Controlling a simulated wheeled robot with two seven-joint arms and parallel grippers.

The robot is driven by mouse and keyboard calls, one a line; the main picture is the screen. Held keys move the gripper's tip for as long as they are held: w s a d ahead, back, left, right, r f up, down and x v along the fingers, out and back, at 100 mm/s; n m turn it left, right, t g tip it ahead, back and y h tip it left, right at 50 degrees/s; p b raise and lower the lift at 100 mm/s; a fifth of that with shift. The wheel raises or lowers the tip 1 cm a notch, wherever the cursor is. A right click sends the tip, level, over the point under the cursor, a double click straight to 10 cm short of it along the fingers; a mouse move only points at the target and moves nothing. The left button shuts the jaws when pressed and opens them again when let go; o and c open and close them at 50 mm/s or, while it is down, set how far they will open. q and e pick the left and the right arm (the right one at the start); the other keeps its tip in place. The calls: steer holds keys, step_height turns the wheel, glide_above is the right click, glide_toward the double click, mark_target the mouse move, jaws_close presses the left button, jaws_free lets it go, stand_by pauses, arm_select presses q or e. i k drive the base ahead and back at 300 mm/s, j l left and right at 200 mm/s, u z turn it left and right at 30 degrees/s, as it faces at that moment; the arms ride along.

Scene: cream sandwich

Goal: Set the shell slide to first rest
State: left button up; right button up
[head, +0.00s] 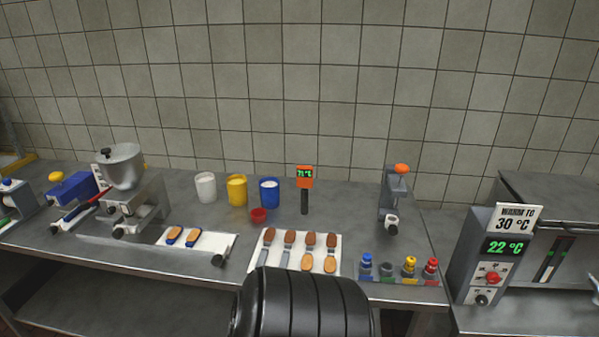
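What looks like the shell slide is a flat white plate (208,250) at the front of the counter, left of the middle. Any rest marks on the slide are too small to make out. Neither of my grippers shows in the head view.
A white tray (334,240) with several brown pieces lies right of the slide. Coloured bottles (409,266), an orange-topped press (396,190) and a 22 °C control box (490,262) are right.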

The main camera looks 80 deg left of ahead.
mark_target(218, 243)
steer(key=u, duration=3.55)
